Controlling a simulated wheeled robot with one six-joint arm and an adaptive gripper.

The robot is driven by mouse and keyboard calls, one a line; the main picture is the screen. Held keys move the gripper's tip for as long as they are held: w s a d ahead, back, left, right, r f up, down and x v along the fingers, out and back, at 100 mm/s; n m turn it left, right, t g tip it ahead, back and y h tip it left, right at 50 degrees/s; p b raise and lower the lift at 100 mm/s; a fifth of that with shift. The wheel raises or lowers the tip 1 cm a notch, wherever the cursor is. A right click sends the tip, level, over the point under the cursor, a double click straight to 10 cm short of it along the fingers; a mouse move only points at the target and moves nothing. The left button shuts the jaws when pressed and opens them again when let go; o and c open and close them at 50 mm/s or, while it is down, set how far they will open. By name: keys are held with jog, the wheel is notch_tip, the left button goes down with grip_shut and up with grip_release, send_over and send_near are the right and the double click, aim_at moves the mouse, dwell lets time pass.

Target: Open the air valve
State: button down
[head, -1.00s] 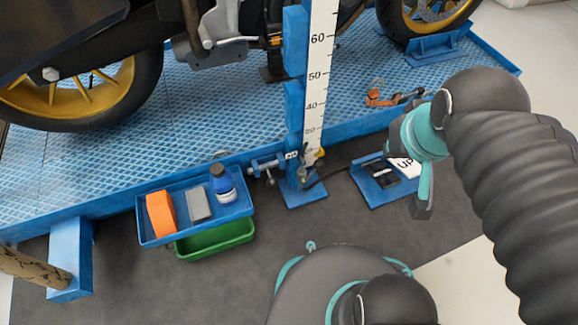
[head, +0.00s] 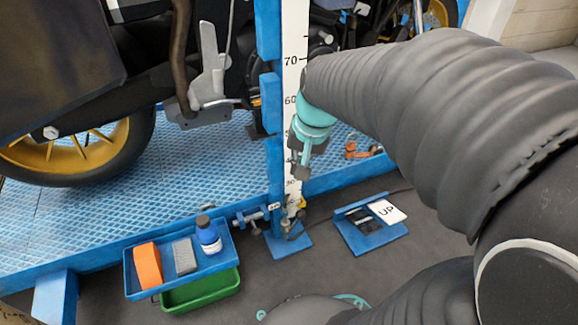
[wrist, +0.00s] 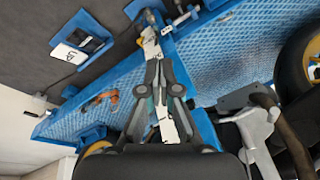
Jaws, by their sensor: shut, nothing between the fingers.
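A small cluster of metal fittings (head: 289,223) with a bit of yellow sits at the foot of the blue post, beside the white scale (head: 294,75). A blue-and-grey clamp-like fitting (head: 249,218) is just left of it. I cannot tell which part is the air valve. In the wrist view the fittings (wrist: 150,18) are small, at the top, beyond the fingertips. My gripper (head: 298,172) is shut and empty, pointing down in front of the scale, above and apart from the fittings. In the wrist view my gripper (wrist: 157,65) covers part of the scale.
A blue tray (head: 133,284) holds an orange block, a grey block and a blue bottle, above a green bin (head: 205,295). A blue pedal plate with an "UP" card (head: 387,211) lies to the right. The motorcycle stands on the blue lift platform (head: 100,225) behind. Grey floor is open in front.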

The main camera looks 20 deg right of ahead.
jog(key=w+d+f+m+g+y+p, duration=0.1)
jog(key=w+d+f+m+y+p, duration=0.1)
jog(key=w+d+f+m, duration=0.5)
jog(key=w+d+f+m+g+y+p, duration=0.1)
jog(key=w+d+f+m+y, duration=0.2)
jog(key=d+f, duration=0.65)
jog(key=m+p, duration=0.1)
jog(key=m, duration=0.3)
send_near(295, 222)
jog(key=shift+w+d+f, duration=0.1)
jog(key=shift+d+f, duration=0.1)
jog(key=shift+f, duration=0.6)
jog(key=shift+d+f, duration=0.25)
jog(key=shift+f, duration=0.6)
jog(key=shift+w+d+f, duration=0.1)
jog(key=shift+d+f, duration=0.1)
jog(key=shift+f, duration=0.6)
jog(key=shift+s, duration=0.1)
